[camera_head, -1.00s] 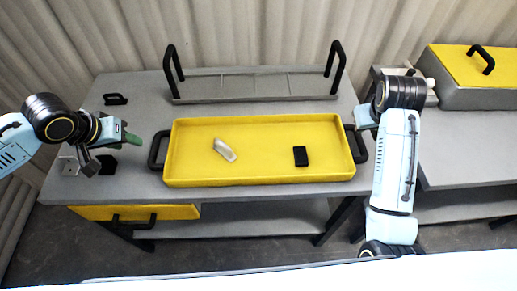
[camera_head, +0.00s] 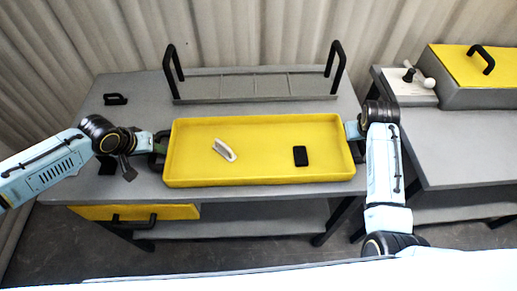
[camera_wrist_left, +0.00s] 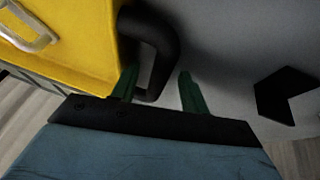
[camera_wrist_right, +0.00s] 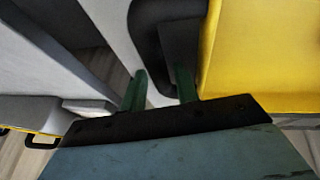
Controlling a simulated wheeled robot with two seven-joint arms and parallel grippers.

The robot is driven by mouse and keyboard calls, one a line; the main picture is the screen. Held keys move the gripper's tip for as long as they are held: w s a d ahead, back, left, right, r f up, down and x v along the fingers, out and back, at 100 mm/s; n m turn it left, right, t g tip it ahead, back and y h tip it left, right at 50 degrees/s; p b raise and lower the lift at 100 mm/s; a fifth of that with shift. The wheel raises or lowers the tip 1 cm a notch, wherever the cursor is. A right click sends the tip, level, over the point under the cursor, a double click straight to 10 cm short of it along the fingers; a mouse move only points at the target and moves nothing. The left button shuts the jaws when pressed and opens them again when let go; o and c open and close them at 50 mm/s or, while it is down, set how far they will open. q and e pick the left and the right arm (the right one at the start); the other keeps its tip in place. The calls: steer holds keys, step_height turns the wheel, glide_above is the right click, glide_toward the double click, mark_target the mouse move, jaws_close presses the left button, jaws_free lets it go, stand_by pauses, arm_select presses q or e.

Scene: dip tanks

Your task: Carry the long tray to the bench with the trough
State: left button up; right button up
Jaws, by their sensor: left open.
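The long tray (camera_head: 260,179) is yellow with a black handle at each end and rests on the left bench. My left gripper (camera_head: 150,144) is at its left end. In the left wrist view the open fingers (camera_wrist_left: 157,88) stand on either side of the black left handle (camera_wrist_left: 165,45). My right gripper (camera_head: 352,130) is at the right end. In the right wrist view its fingers (camera_wrist_right: 160,88) flank the black right handle (camera_wrist_right: 148,40); whether they press on it is unclear. No trough is clearly identifiable.
A pale piece (camera_head: 224,150) and a black block (camera_head: 300,156) lie in the tray. A grey rack (camera_head: 255,87) with upright black handles stands behind. The right bench (camera_head: 465,155) has clear front space and a yellow-lidded grey box (camera_head: 480,97) at its back.

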arm_select(q)
steer(key=c, duration=0.7)
arm_select(e)
jaws_close()
arm_select(q)
jaws_close()
steer(key=shift+r, duration=0.15)
arm_select(e)
steer(key=shift+r, duration=0.2)
